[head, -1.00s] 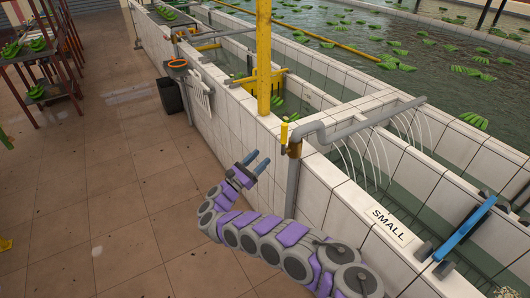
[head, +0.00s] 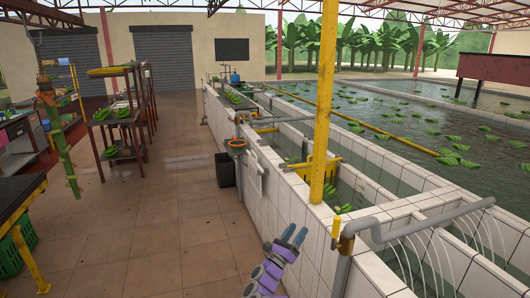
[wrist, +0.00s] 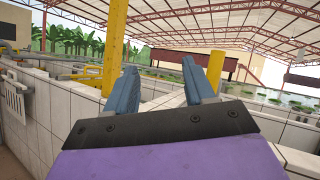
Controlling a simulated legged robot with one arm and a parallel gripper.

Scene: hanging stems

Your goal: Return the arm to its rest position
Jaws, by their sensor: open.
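My gripper (head: 293,236) shows at the lower middle of the head view, beside the white tiled wall of the wash tanks. Its two blue-grey fingers are apart, with nothing between them. In the wrist view my gripper (wrist: 157,88) is also open and empty, its fingers pointing toward the tiled wall and a yellow post. Part of my purple and grey arm shows below it in the head view; the rest is out of frame.
The tiled tank wall (head: 270,205) runs along the right of the aisle, with a yellow post (head: 323,110) and a grey pipe (head: 420,222) on it. A dark bin (head: 225,169) stands against it. Racks with green bananas (head: 122,115) stand left. The tiled floor (head: 170,220) between is clear.

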